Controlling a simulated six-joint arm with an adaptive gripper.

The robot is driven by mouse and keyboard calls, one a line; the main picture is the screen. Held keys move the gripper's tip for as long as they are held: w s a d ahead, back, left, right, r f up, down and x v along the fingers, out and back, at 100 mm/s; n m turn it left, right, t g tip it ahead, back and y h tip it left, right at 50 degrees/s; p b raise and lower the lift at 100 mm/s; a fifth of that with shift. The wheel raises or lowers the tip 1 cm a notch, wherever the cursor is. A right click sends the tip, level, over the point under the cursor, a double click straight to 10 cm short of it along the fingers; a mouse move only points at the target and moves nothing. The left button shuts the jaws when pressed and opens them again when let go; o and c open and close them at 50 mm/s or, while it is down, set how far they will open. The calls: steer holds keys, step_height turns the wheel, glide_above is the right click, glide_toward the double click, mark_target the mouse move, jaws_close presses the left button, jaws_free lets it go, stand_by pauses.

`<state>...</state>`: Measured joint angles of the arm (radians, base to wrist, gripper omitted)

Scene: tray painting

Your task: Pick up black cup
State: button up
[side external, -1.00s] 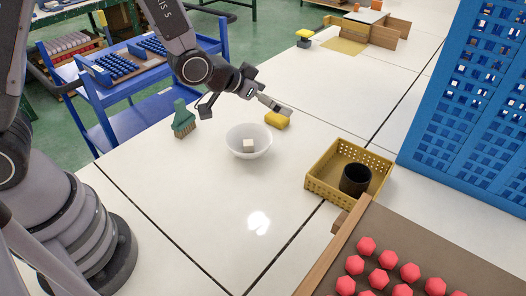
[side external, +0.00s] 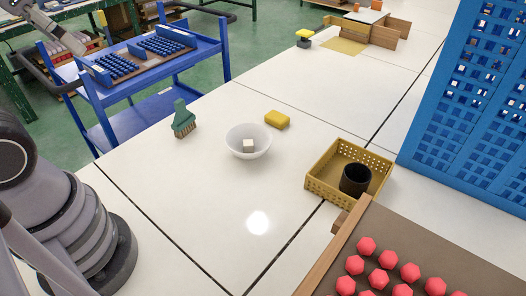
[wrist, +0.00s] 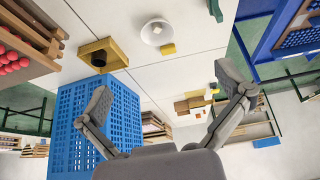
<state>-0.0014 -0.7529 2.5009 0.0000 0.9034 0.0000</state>
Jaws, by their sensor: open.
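The black cup (side external: 355,181) stands inside a yellow perforated crate (side external: 318,188) at the right of the table in the side view. In the wrist view the cup (wrist: 98,59) is a dark spot in the crate (wrist: 116,47) at upper left. My gripper (wrist: 163,80) shows in the wrist view with its two grey fingers spread wide and nothing between them. It is well apart from the cup. In the side view the gripper is out of frame.
A white bowl (side external: 248,153) holding a small pale block stands mid-table, near a yellow sponge (side external: 277,119) and green brush (side external: 183,122). A tray of red pieces (side external: 420,240) lies beside the crate. A blue perforated rack (side external: 465,120) stands behind.

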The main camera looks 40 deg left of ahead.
steer(key=w+d+f+m+t+h, duration=0.1)
steer(key=w+d+f, duration=0.1)
steer(key=w+d, duration=0.45)
steer(key=w+d+f+t+h, duration=0.1)
steer(key=w+d+f, duration=0.25)
steer(key=w, duration=0.65)
steer(key=w+d+f+m+t+h, duration=0.1)
steer(key=w+d+f, duration=0.1)
steer(key=w+d, duration=0.45)
steer(key=w+d+f+t, duration=0.2)
steer(key=w+d+f, duration=0.45)
steer(key=f, duration=0.35)
steer(key=m+t+h, duration=0.1)
steer(key=m+t, duration=0.1)
glide_toward(365, 172)
steer(key=shift+w+d, duration=0.3)
steer(key=shift+w, duration=0.25)
steer(key=shift+x, duration=2.8)
steer(key=shift+a+f, duration=0.15)
steer(key=shift+a, duration=0.05)
steer(key=c, duration=1.2)
